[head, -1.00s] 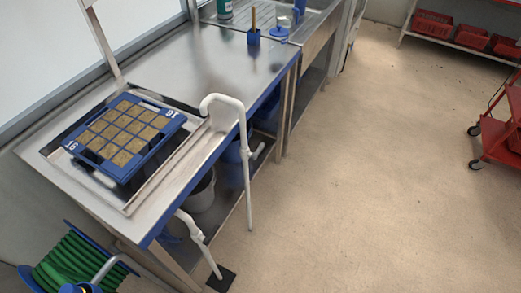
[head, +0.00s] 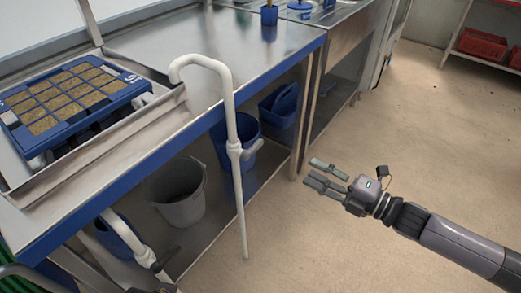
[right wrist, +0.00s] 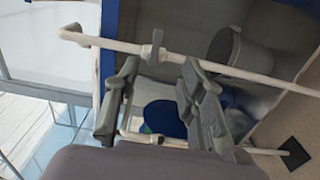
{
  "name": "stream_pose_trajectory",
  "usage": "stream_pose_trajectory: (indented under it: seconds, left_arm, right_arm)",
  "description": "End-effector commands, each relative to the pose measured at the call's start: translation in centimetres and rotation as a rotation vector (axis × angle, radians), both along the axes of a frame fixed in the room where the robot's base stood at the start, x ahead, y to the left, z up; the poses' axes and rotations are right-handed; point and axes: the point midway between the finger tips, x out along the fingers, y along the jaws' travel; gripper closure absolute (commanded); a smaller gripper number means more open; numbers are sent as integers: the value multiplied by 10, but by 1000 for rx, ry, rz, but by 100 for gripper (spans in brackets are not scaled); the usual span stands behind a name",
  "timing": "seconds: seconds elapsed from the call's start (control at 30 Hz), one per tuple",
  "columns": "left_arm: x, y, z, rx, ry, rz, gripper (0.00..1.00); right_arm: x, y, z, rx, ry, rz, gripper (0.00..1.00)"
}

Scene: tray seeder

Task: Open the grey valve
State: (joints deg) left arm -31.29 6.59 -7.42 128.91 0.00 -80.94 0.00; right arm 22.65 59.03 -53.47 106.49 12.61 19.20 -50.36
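A white pipe (head: 229,110) with a hooked top stands at the table's front edge, with a pale grey valve handle (head: 252,149) on its right side. In the right wrist view the pipe (right wrist: 225,70) runs across the picture and the valve handle (right wrist: 156,46) sticks out from it, seen between my fingertips. A second, lower white pipe (head: 125,236) has a fitting with a darker lever (head: 168,255). My right gripper (head: 314,175) is open and empty, to the right of the pipe and apart from it; it also shows in the right wrist view (right wrist: 159,68). My left gripper is out of view.
A steel table (head: 160,42) with a blue edge carries a blue seed tray (head: 62,128). Below stand a grey bucket (head: 178,205) and blue containers (head: 280,108). Open floor (head: 400,130) lies to the right. Red crates (head: 483,45) sit on a far rack.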

Motion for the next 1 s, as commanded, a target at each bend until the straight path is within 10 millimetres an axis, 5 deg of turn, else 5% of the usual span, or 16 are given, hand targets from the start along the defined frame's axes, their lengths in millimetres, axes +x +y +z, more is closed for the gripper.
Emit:
stream_pose_trajectory:
  seconds: [0.73,1.0]
  left_arm:
    - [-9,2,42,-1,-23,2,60]
    - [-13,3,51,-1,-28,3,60]
  right_arm:
    - [81,113,2,3,-4,3,63]
    - [99,137,1,1,-2,1,63]
